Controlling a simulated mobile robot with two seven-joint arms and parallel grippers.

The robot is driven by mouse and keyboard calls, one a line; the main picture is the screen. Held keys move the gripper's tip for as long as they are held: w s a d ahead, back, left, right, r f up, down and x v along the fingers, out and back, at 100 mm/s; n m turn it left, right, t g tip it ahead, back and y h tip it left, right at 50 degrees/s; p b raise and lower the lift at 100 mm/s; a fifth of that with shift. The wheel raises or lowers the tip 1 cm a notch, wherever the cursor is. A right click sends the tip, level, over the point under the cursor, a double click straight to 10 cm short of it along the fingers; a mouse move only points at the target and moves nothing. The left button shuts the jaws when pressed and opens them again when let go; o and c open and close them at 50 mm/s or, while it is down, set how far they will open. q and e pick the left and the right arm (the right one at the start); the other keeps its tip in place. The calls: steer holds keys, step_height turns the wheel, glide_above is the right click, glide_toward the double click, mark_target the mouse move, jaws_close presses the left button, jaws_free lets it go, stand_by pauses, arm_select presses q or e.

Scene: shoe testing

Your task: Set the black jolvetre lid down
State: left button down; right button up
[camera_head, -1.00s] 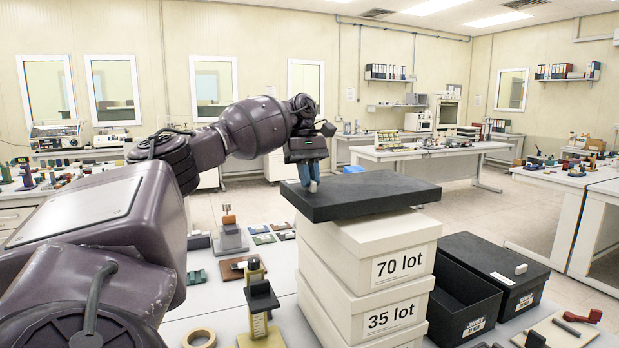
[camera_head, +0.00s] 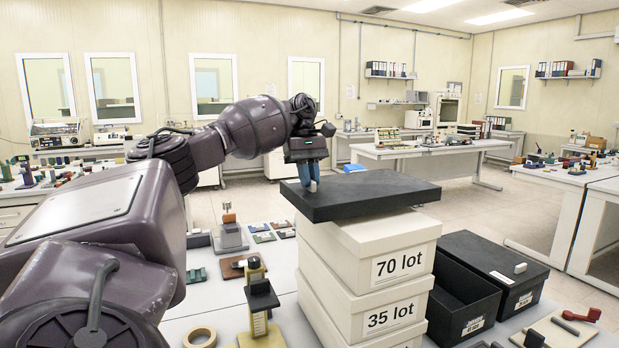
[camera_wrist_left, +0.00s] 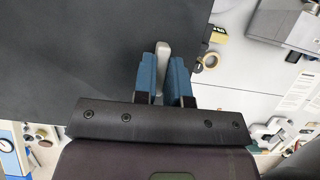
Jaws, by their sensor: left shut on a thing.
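The black lid (camera_head: 365,193) is a wide flat slab over the top of a stack of white boxes (camera_head: 340,243) in the head view. My right gripper is not in view.
An open black box (camera_head: 462,305) and a closed black box (camera_head: 492,262) with a pale knob stand right of the stack. A tape roll (camera_head: 199,337), a yellow and black stand (camera_head: 259,305) and small samples lie on the table to the left.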

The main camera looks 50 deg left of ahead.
arm_select(q)
steer(key=shift+f+b, duration=0.4)
steer(key=shift+f, duration=0.65)
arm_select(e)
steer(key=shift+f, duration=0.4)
arm_select(q)
steer(key=c, duration=1.1)
jaws_free()
steer(key=shift+r, duration=0.3)
steer(key=p+v, duration=0.1)
steer(key=v, duration=0.4)
steer(key=shift+w+r+p, duration=0.1)
steer(key=shift+r+p, duration=0.1)
steer(key=shift+p, duration=0.15)
steer(key=shift+a+r, duration=0.2)
steer(key=shift+r, duration=0.1)
steer(key=shift+a+r, duration=0.1)
steer(key=shift+r, duration=0.15)
steer(key=shift+v, duration=1.15)
steer(key=shift+w+a+r, duration=0.1)
steer(key=shift+a+r, duration=0.2)
steer(key=shift+r, duration=0.3)
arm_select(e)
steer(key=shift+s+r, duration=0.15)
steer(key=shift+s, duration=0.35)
